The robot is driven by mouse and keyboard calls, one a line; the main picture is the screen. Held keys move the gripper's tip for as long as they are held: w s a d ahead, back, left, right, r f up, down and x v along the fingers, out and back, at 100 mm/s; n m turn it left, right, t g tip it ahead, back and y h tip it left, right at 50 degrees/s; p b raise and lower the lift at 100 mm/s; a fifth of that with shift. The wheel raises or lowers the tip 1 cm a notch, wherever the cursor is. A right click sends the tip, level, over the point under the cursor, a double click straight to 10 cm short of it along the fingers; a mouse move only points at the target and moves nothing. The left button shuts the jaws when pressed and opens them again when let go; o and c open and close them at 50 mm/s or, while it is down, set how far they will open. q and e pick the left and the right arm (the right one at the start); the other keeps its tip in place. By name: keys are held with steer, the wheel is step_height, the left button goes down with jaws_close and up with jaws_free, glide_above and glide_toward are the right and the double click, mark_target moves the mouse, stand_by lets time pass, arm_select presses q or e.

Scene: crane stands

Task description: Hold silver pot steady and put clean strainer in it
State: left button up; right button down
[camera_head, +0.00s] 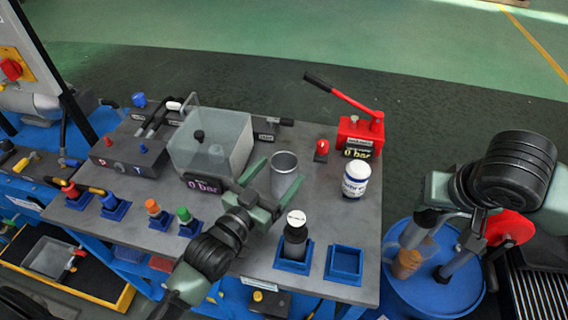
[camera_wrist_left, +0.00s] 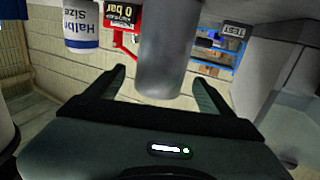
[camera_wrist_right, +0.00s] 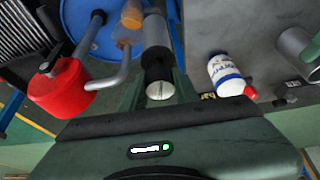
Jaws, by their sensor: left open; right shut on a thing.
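The silver pot (camera_head: 286,166) stands upright on the grey table. My left gripper (camera_head: 276,178) is open around it, one finger on each side. In the left wrist view the pot (camera_wrist_left: 165,50) shows gaps to both fingers. My right gripper (camera_head: 444,224) is shut on a strainer (camera_wrist_right: 156,40) by its black handle with a white cap and holds it over the blue barrel, right of the table. The strainer's grey body points away from the gripper; its far end is unclear. Another strainer (camera_head: 296,230) with a white cap stands in a blue holder in front of the pot.
An empty blue holder (camera_head: 345,262) is at the table's front right. A white bottle (camera_head: 356,180) and a red lever pump (camera_head: 360,132) stand right of the pot. A clear box (camera_head: 212,140) is left of it. The blue barrel (camera_head: 440,296) has a grey pipe and a brown-filled cup (camera_head: 406,264).

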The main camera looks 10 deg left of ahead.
mark_target(291, 158)
arm_select(q)
steer(key=shift+x, duration=1.85)
